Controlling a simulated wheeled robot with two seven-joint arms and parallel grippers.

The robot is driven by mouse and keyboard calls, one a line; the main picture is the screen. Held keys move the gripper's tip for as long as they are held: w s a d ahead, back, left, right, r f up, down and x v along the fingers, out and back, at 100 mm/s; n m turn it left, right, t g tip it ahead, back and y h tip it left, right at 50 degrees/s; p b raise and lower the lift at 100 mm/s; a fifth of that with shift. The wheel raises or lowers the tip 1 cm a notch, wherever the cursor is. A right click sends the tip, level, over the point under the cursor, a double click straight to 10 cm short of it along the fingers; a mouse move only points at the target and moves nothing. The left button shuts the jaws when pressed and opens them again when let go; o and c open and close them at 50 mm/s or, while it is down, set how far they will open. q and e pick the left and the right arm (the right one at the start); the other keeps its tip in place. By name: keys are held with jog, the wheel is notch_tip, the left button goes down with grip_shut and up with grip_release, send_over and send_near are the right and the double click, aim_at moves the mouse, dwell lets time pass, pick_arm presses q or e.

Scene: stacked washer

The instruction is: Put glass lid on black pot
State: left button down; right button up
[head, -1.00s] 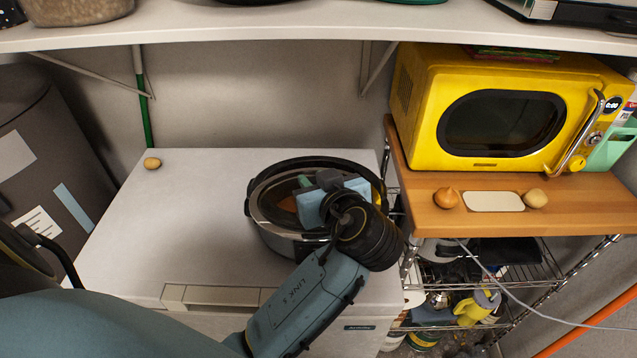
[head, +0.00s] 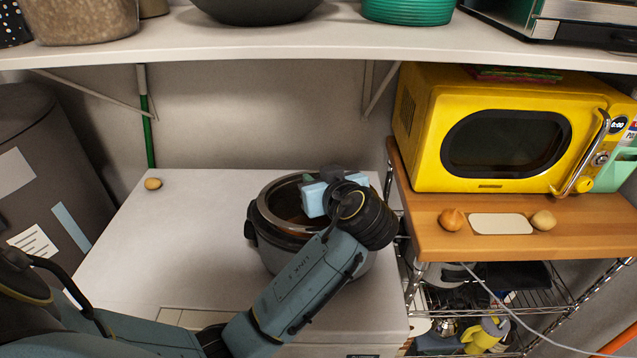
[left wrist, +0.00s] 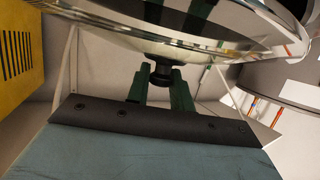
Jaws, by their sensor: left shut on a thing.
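The glass lid (head: 284,207), clear with a silver rim, is at the mouth of the black pot (head: 268,250), which stands on the white appliance top. My left gripper (head: 330,190) is above the pot, shut on the lid's black knob. In the left wrist view, the green fingers (left wrist: 160,80) flank the knob, and the lid (left wrist: 210,35) spreads across the top of the picture. My forearm and wrist hide the right part of the lid and pot. I cannot tell whether the lid's rim fully touches the pot all round. My right gripper is not in view.
A white shelf (head: 300,45) with bowls and containers hangs above. A yellow microwave (head: 500,135) stands on a wooden board at right. A small potato-like item (head: 153,184) lies at the back left of the white top (head: 190,230), otherwise clear left of the pot.

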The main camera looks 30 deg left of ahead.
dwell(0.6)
pick_arm(q)
jog(key=shift+f, duration=0.15)
jog(key=shift+s+d+f, duration=0.1)
jog(key=shift+f, duration=0.05)
jog(key=shift+f+b, duration=0.5)
dwell(0.9)
jog(key=c, duration=1.1)
grip_release()
jog(key=shift+c, duration=0.2)
jog(key=b+v, duration=0.1)
jog(key=v, duration=1.2)
